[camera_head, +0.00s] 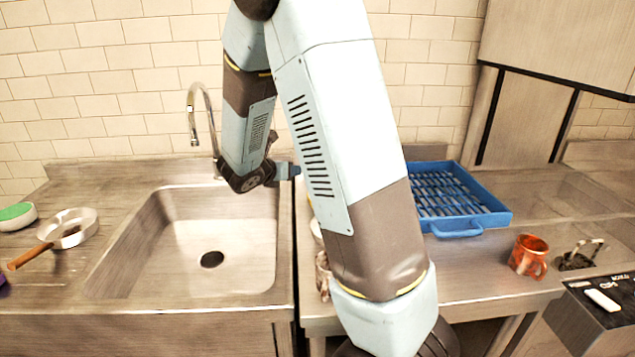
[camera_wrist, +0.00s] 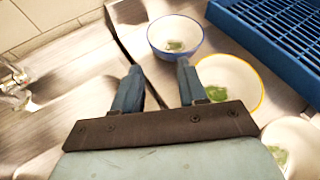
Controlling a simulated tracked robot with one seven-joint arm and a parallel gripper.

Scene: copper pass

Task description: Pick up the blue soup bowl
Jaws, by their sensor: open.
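In the wrist view a white bowl with a blue rim (camera_wrist: 165,27) stands upright on the steel counter, with green bits in its bottom. It is the bowl that matches the blue soup bowl. My gripper (camera_wrist: 158,68) is open and empty, its two fingers apart and pointing towards this bowl, which lies just beyond the fingertips in the picture. A bowl with a yellow rim (camera_wrist: 238,72) stands to the right of the fingers. In the head view my arm hides the blue-rimmed bowl, and only a bit of my gripper shows behind it.
Another pale bowl (camera_wrist: 300,132) is at the wrist view's lower right. A blue rack (camera_head: 485,217) lies right of the bowls, with an orange mug (camera_head: 527,254) near it. The sink (camera_head: 185,270) and faucet (camera_head: 192,112) are left. A pan (camera_head: 75,224) lies farther left.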

